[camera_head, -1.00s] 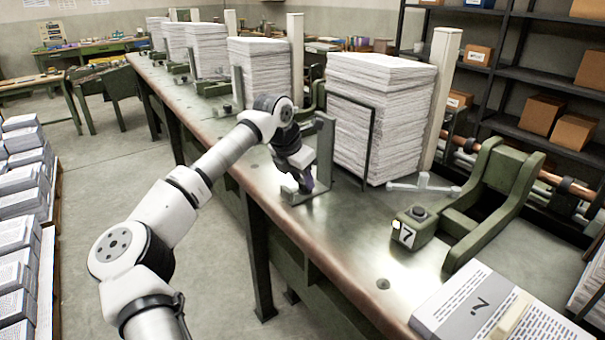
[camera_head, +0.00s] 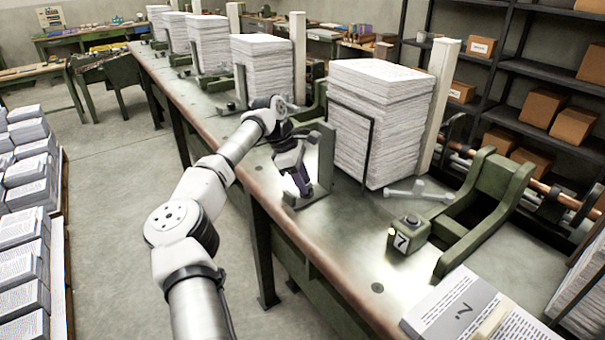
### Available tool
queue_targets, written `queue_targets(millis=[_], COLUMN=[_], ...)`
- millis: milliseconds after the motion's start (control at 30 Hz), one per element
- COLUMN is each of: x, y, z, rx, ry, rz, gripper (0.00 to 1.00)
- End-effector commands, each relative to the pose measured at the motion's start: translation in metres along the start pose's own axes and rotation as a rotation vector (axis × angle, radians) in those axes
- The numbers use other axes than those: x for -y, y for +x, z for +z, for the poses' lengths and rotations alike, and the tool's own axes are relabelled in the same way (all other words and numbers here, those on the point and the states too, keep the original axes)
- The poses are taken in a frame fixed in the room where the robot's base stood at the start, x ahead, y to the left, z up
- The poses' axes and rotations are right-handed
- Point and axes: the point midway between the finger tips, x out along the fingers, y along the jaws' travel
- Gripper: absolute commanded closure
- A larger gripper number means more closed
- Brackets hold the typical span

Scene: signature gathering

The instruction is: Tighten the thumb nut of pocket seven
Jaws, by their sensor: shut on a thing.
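My gripper (camera_head: 304,190) points down at the foot of a green upright bracket (camera_head: 326,158) on the bench, in front of the nearest tall paper stack. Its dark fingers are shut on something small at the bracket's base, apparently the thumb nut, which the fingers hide. The number 7 plate (camera_head: 401,243) is on a green block with a dark round knob (camera_head: 412,221), to the right and nearer to me.
The tall paper stack (camera_head: 376,125) stands right behind the gripper, with a wire guard before it. A green cradle (camera_head: 490,195) is at the right. The bench front between gripper and 7 plate is clear.

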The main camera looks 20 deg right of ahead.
Motion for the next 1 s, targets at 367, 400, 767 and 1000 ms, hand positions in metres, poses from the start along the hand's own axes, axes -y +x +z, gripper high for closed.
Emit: queue_targets(millis=[367,400,767,1000], x=[-0.0027,-0.0028,-0.0032,-0.0031], y=[-0.0016,-0.0014,-0.0002,-0.0001], z=[0.0014,0.0014,0.0004,0.0003], rx=[-0.001,-0.001,-0.001,-0.002], ry=[0.206,0.218,0.267,0.267], rz=[-0.085,-0.090,-0.109,-0.109], gripper=[0.89,0.89,0.89,0.89])
